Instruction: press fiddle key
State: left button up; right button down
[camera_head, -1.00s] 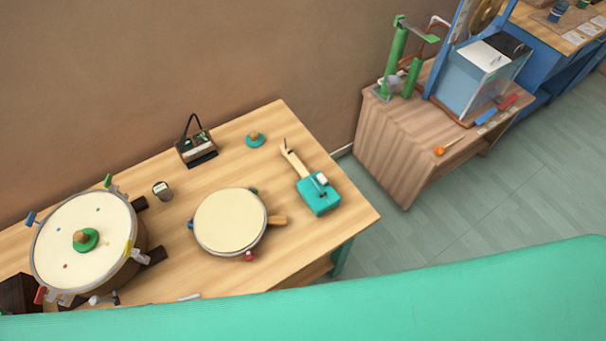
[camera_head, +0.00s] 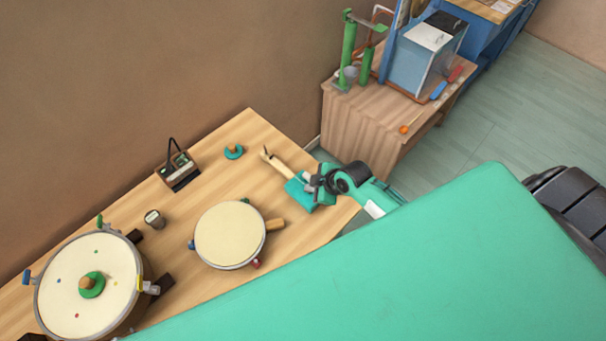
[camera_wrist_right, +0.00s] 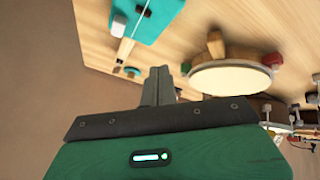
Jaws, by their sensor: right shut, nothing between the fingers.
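The fiddle has a teal body (camera_head: 297,192) and a pale wooden neck (camera_head: 278,164). It lies near the right end of the wooden table. My right gripper (camera_head: 314,182) is over the fiddle's body in the head view and covers part of it. I cannot tell there whether it touches. In the right wrist view the shut, empty fingers (camera_wrist_right: 157,86) show apart from the teal body (camera_wrist_right: 150,18) in the picture. A small white block (camera_wrist_right: 117,25), likely the key, sits at the body's edge there. The key is hidden in the head view. My left gripper is out of view.
A round cream drum (camera_head: 230,235) with a wooden handle lies left of the fiddle. A larger drum (camera_head: 70,280), a small dark cup (camera_head: 154,219), a black-handled box (camera_head: 180,170) and a teal disc (camera_head: 233,152) share the table (camera_head: 240,130).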

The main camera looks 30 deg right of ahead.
aim_at(308, 177)
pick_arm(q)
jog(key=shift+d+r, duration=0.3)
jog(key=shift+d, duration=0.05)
pick_arm(e)
jog(key=w+d+r+n+t, duration=0.1)
jog(key=w+d+r+n, duration=0.2)
jog(key=w, duration=0.5)
jog(key=shift+d+r+t+y, duration=0.3)
jog(key=shift+d+r+y, duration=0.1)
jog(key=shift+d+r, duration=0.15)
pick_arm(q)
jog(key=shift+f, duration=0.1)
pick_arm(e)
jog(key=shift+f, duration=0.1)
pick_arm(q)
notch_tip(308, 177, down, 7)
jog(key=b, duration=0.6)
jog(key=shift+b, duration=0.3)
pick_arm(e)
notch_tip(308, 177, down, 9)
jog(key=shift+r, duration=0.1)
pick_arm(q)
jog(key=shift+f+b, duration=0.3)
jog(key=shift+b, duration=0.1)
pick_arm(e)
jog(key=shift+f, duration=0.4)
